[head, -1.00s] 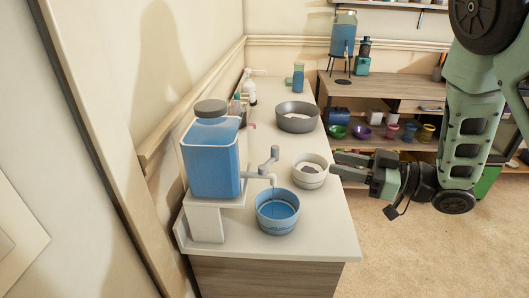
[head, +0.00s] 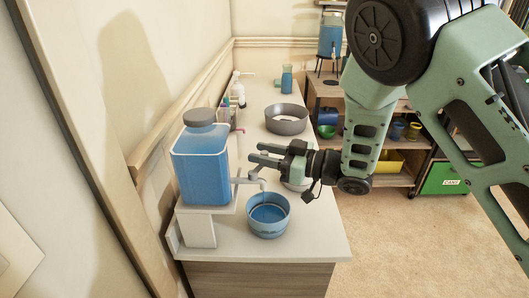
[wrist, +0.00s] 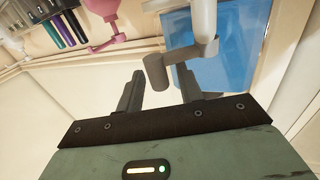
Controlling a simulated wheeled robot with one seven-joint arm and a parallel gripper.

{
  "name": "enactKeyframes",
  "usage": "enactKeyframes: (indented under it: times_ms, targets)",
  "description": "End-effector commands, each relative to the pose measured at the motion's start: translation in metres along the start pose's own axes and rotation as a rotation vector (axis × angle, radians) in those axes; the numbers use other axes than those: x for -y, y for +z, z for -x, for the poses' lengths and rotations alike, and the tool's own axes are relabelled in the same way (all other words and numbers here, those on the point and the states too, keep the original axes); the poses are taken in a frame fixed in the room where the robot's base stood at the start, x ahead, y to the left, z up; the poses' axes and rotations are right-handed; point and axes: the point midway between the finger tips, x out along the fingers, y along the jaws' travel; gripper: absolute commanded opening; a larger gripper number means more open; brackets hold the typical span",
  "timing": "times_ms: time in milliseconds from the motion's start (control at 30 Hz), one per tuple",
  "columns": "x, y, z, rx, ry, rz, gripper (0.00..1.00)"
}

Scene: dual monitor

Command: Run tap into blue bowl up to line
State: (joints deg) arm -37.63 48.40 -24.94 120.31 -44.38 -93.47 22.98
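The blue bowl (head: 268,216) stands on the counter under the tap's spout and holds blue water. A line runs around its inner wall; the exact level against it is hard to tell. The grey tap (head: 248,180) sticks out from the blue water tank (head: 202,165). A thin stream seems to hang below its spout. My gripper (head: 257,154) is open and empty above and behind the tap, with its fingers pointing left. Contact cannot be told.
A dark grey basin (head: 287,121) stands further back. Bottles (head: 238,93) line the wall side. The front counter (head: 300,247) is clear.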

Motion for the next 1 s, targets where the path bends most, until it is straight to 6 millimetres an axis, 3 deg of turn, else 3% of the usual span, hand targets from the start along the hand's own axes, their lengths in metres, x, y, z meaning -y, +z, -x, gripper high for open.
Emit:
enactKeyframes:
  times_ms: [233,367,667,1000]
  targets:
    - [0.0,0.0,-0.001,0.0,0.0,0.0,0.37]
    - [0.0,0.0,-0.001,0.0,0.0,0.0,0.01]
    - [-0.001,0.0,-0.001,-0.001,-0.02,0.0,0.0]
    - [-0.002,-0.001,-0.011,-0.001,-0.2,0.003,0.0]
